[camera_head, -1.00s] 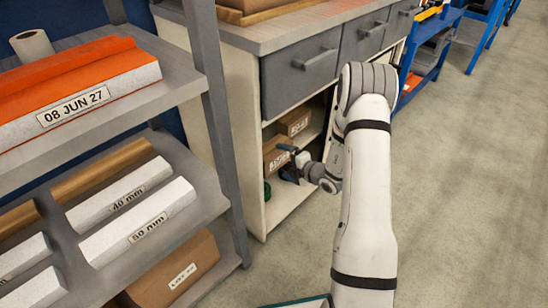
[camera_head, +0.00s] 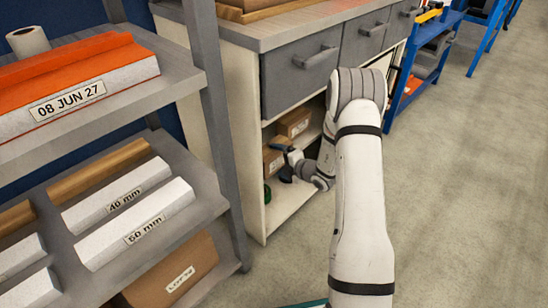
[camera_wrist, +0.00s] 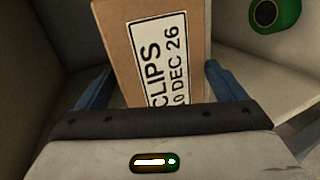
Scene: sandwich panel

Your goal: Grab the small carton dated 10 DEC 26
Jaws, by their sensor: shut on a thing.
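A small brown carton (camera_wrist: 122,55) with a white label reading "CLIPS" and "10 DEC 26" fills the middle of the wrist view. My gripper (camera_wrist: 157,78) has its blue fingers on both sides of this carton and is shut on it. In the head view my gripper (camera_head: 286,157) is inside the open cabinet under the drawers. The brown carton there (camera_head: 272,161) shows just left of the gripper, partly covered by it. Its label cannot be read in that view.
Another brown carton (camera_head: 294,123) stands on the cabinet shelf behind. A green round thing (camera_wrist: 275,14) is near the held carton, low in the cabinet. Grey drawers (camera_head: 300,75) are above; a grey rack (camera_head: 222,140) stands left. The floor at right is clear.

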